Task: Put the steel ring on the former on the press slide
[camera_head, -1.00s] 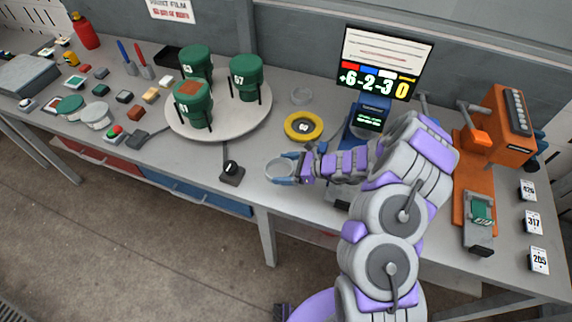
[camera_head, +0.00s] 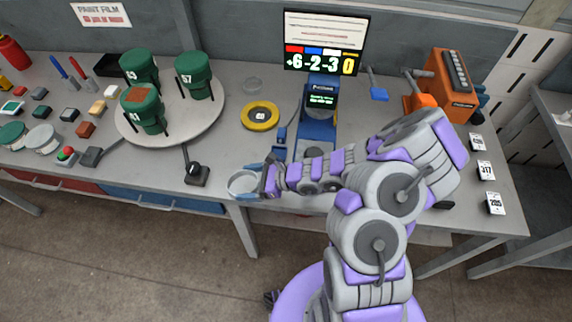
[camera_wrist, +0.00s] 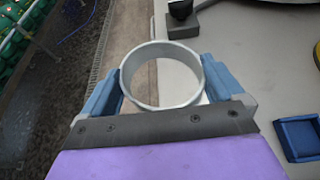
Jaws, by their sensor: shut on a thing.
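The steel ring (camera_head: 231,185) is a pale grey open band held between the blue jaws of my gripper (camera_head: 247,182), above the bench's front edge. In the wrist view the ring (camera_wrist: 128,84) sits between both fingers of my gripper (camera_wrist: 162,82), with its opening facing the camera. The orange press (camera_head: 450,82) stands at the right back of the bench. My arm hides its slide and the green former on it in the head view; the wrist view does not show them.
A yellow ring marked 60 (camera_head: 260,116) and a blue device (camera_head: 317,125) lie beyond my gripper. A black knob box (camera_head: 197,173) is to its left. A round tray (camera_head: 208,128) carries green canisters.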

